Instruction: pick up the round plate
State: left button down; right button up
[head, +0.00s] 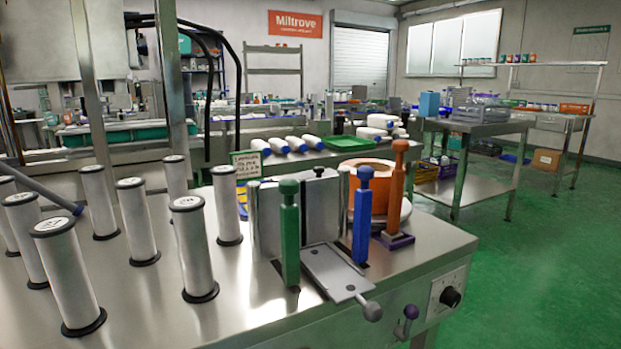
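I cannot make out a round plate for certain. A flat rectangular metal plate (322,268) with a grey ball knob (372,312) lies at the front of the steel bench, between a green-handled post (290,230) and a blue-handled post (362,215). Behind the blue post is a round orange object (352,170), partly hidden by the posts. Neither of my grippers shows in the head view.
Several upright silver cylinders with black bases, such as one at the front (193,250), crowd the bench's left half. An orange-handled post (396,200) stands on a purple base at right. A control knob (450,297) is on the bench front. Green floor (540,260) is open to the right.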

aim_at(318, 172)
jog(key=i+l+z, duration=0.3)
jog(key=l+z, duration=0.2)
jog(key=l, duration=0.25)
jog(key=i+l+z, duration=0.45)
jog(key=l, duration=0.2)
jog(key=i+l+z, duration=0.5)
jog(key=i+l+u, duration=0.15)
jog(key=i, duration=0.25)
jog(key=i+u, duration=0.1)
jog(key=i, duration=0.35)
jog(key=i+u, duration=0.2)
jog(key=u, duration=0.2)
jog(key=i+u, duration=0.15)
jog(key=u, duration=0.3)
jog(key=i+l+u, duration=0.1)
jog(key=u, duration=0.3)
jog(key=i+l+u, duration=0.2)
jog(key=u, duration=0.2)
jog(key=i, duration=0.05)
